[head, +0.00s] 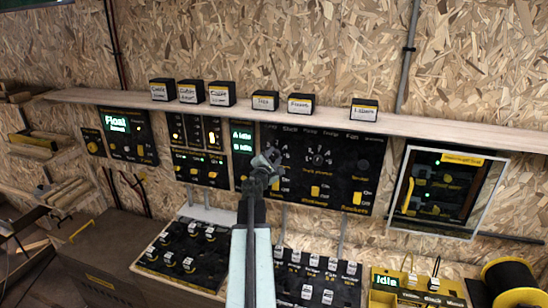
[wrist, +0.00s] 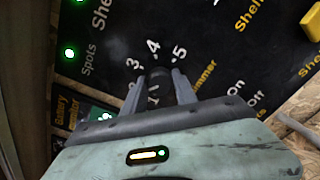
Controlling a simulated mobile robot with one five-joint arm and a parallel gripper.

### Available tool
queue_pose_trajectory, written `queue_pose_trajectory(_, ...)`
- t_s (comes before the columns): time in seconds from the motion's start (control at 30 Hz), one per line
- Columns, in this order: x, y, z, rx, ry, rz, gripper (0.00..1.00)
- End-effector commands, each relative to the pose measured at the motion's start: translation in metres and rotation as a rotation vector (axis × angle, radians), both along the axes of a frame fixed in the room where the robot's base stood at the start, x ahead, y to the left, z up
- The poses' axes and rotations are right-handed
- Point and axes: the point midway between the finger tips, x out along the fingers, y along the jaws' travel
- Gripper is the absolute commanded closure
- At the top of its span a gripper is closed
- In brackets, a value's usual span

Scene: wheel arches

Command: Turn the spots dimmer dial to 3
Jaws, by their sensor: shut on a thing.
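In the wrist view, my gripper (wrist: 158,84) has its two fingers on either side of a dark dial (wrist: 157,75) on a black panel. The white figures 3, 4 and 5 curve around the dial's far side, and part of a yellow word ending in "mmer" shows to the right. The word "Spots" stands to the left by green lights. The dial's pointer cannot be made out. In the head view, my gripper (head: 268,160) is against the panel, below the shelf, and hides the dial.
A wooden shelf (head: 230,108) with several small black labelled boxes runs above the panels. Another dial (head: 318,157) and yellow switches are on the panel to the right. A white-framed glass cabinet (head: 440,190) hangs further right. Lower switch boxes (head: 185,250) stand below.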

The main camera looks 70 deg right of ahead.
Motion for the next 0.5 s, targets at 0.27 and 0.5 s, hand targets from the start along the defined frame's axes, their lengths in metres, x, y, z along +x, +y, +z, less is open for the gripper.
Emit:
queue_pose_trajectory(0.27,0.0001,0.0037,-0.0005,0.005,-0.079,0.001,1.0)
queue_pose_trajectory(0.5,-0.0003,0.004,-0.0007,0.016,-0.256,0.0,1.0)
